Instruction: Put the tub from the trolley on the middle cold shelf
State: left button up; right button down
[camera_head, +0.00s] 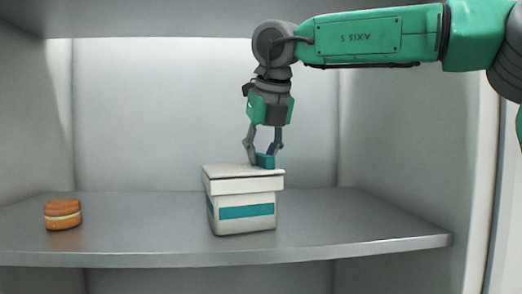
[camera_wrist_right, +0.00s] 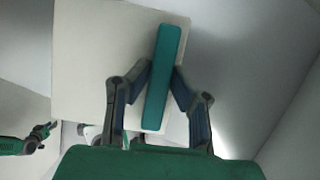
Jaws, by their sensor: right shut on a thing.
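The white tub (camera_head: 246,222) has a teal band and a white lid with a teal bar handle. It is upright at the middle of the grey shelf (camera_head: 340,235), near its front. Its base appears to be on or just at the shelf surface; I cannot tell if it bears weight there. My right gripper (camera_head: 264,156) comes from above and is shut on the teal handle. In the right wrist view the fingers (camera_wrist_right: 158,85) pinch the teal handle bar (camera_wrist_right: 165,75) on both sides, over the pale lid (camera_wrist_right: 90,60). My left gripper is not in the head view.
An orange-brown sandwich-like round (camera_head: 62,214) with a pale filling sits on the shelf's left. Side walls and a shelf above (camera_head: 200,17) bound the space. The shelf right of the tub is clear. Part of a green arm (camera_wrist_right: 25,145) shows in the wrist view.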

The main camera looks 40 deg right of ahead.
dwell(0.8)
jog(key=shift+f, duration=0.1)
dwell(0.5)
jog(key=c, duration=0.9)
grip_release()
jog(key=shift+p, duration=0.35)
notch_tip(320, 180, up, 7)
jog(key=p, duration=0.7)
jog(key=shift+s, duration=0.1)
